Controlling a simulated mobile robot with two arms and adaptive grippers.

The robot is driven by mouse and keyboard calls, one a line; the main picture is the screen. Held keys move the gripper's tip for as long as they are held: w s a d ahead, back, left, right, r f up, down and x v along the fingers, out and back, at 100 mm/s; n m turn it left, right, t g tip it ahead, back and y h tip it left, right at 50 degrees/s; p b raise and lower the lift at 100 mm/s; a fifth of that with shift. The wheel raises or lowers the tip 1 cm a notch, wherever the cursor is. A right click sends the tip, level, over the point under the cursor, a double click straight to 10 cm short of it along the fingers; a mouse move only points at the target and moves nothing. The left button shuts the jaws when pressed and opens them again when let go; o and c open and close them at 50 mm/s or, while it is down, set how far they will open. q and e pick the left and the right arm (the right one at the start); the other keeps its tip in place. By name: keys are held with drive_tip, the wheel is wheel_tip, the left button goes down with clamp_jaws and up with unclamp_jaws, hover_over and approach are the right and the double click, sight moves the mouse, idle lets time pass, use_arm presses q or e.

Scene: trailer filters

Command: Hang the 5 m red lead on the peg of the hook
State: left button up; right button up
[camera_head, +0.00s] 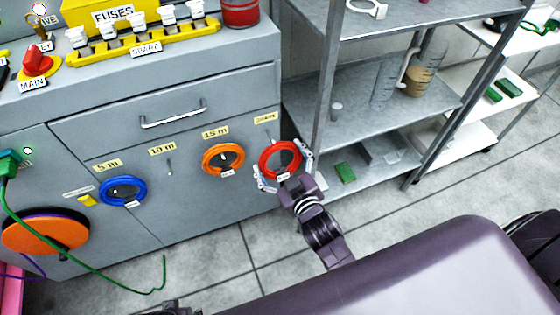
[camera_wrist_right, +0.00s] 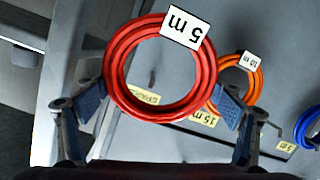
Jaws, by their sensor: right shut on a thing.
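The red lead (camera_head: 264,163) is a coil held in my right gripper (camera_head: 283,172), with a finger on each side. In the right wrist view the red lead (camera_wrist_right: 116,75) carries a white tag reading "5 m". It is in front of the grey cabinet, below the rightmost label (camera_head: 265,117), too small to read. Whether it touches a peg there I cannot tell. A blue coil (camera_head: 106,196) hangs under the "5 m" label (camera_head: 108,165). An orange coil (camera_head: 206,162), tagged "10 m", hangs under "15 m". The "10 m" peg (camera_head: 169,167) is bare.
A metal shelf rack (camera_head: 350,85) stands close to the right of the red coil. A cabinet drawer handle (camera_head: 173,115) juts out above the labels. An orange reel (camera_head: 45,232) with a green cable is at the left. The tiled floor (camera_head: 225,255) in front is open.

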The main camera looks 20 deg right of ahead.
sight(265, 137)
drive_tip(key=shift+r+b+x, duration=0.2)
drive_tip(key=shift+b+x, duration=0.45)
drive_tip(key=shift+x, duration=0.85)
drive_tip(key=b+x, duration=0.1)
drive_tip(key=x, duration=0.1)
drive_tip(key=shift+w+r, duration=0.1)
drive_tip(key=shift+w, duration=0.25)
drive_tip(key=shift+w+f, duration=0.45)
drive_tip(key=shift+w, duration=0.05)
use_arm(q)
drive_tip(key=w+v, duration=0.2)
drive_tip(key=v, duration=0.8)
drive_tip(key=shift+w+r, duration=0.35)
drive_tip(key=shift+w, duration=0.2)
use_arm(e)
drive_tip(key=shift+w+f, duration=0.15)
use_arm(q)
drive_tip(key=shift+w+d+t, duration=0.1)
drive_tip(key=shift+w+t, duration=0.15)
drive_tip(key=shift+t, duration=0.05)
use_arm(e)
drive_tip(key=o, duration=1.3)
use_arm(q)
drive_tip(key=shift+w+r, duration=0.1)
